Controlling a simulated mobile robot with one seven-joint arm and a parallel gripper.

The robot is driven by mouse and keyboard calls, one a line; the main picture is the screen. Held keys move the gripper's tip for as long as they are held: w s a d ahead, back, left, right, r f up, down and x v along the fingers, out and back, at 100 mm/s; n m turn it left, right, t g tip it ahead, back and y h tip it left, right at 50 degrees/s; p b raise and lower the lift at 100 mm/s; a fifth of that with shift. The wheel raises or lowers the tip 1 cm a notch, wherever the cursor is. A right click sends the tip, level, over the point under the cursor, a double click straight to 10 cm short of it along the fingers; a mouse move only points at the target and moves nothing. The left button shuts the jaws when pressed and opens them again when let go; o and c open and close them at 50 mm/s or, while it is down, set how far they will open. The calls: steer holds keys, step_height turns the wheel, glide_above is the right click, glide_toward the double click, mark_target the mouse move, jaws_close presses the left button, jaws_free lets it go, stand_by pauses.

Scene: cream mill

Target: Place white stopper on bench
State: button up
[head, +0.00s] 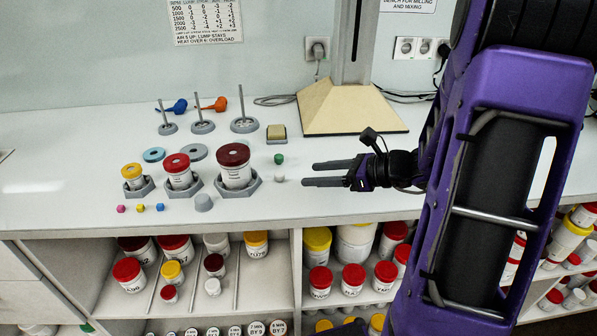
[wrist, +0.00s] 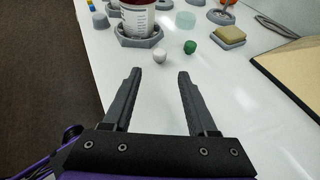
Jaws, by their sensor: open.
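A small white stopper (head: 279,179) stands on the white bench (head: 330,212), just in front of a green stopper (head: 279,159). In the wrist view the white stopper (wrist: 159,55) is beyond my fingertips, roughly in line with the gap between them, and the green stopper (wrist: 190,47) is to its right. My gripper (head: 303,174) is open and empty, low over the bench, with its fingers pointing left toward the white stopper. Both fingers also show in the wrist view (wrist: 160,74). They are apart from the stopper.
Jars with yellow, red and dark red lids (head: 233,154) sit in grey hexagonal holders to the left. A grey cup (head: 203,203) and small coloured cubes (head: 141,208) lie near the front edge. A sponge block (head: 276,134) and wooden stand base (head: 350,110) are behind.

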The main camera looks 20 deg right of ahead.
steer(key=shift+v, duration=2.05)
